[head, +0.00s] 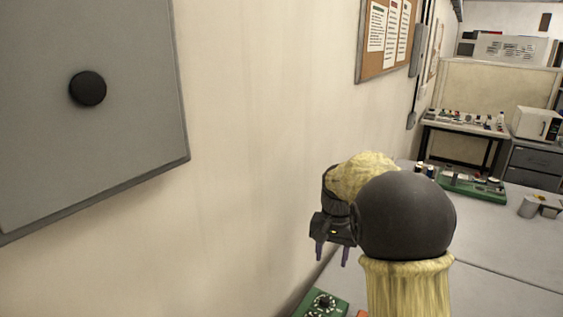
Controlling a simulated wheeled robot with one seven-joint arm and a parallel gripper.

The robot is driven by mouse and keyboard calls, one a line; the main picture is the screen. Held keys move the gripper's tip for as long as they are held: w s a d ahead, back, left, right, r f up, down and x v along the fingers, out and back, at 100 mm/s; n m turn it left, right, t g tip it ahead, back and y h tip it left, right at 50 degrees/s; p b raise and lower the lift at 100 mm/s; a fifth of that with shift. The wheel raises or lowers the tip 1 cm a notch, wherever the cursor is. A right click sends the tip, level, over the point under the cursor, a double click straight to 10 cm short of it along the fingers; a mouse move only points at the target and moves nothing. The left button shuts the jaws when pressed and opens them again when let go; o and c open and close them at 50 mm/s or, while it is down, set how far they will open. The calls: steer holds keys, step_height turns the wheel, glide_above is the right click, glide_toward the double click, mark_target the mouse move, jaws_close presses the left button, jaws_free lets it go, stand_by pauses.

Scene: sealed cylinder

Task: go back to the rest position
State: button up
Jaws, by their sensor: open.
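My gripper (332,255) shows in the head view, right of the middle, at the end of my arm. Its two thin fingers point down and stand apart, with nothing between them. It hangs in the air in front of the cream wall, above the far-left side of the grey table (500,245). My arm's dark round joint and yellowish covers hide part of the table behind them.
A grey wall panel (120,165) with a black knob (88,88) fills the upper left. A green board with dials (322,303) lies below my gripper. Another green board (470,184) and a grey metal piece (538,205) are on the table at right. The table's right front is clear.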

steer(key=s+f+n+t, duration=0.1)
steer(key=s+f+n, duration=0.1)
steer(key=s, duration=0.8)
steer(key=s+f+n+t, duration=0.1)
steer(key=s+f, duration=0.4)
steer(key=s, duration=0.5)
steer(key=shift+n, duration=0.8)
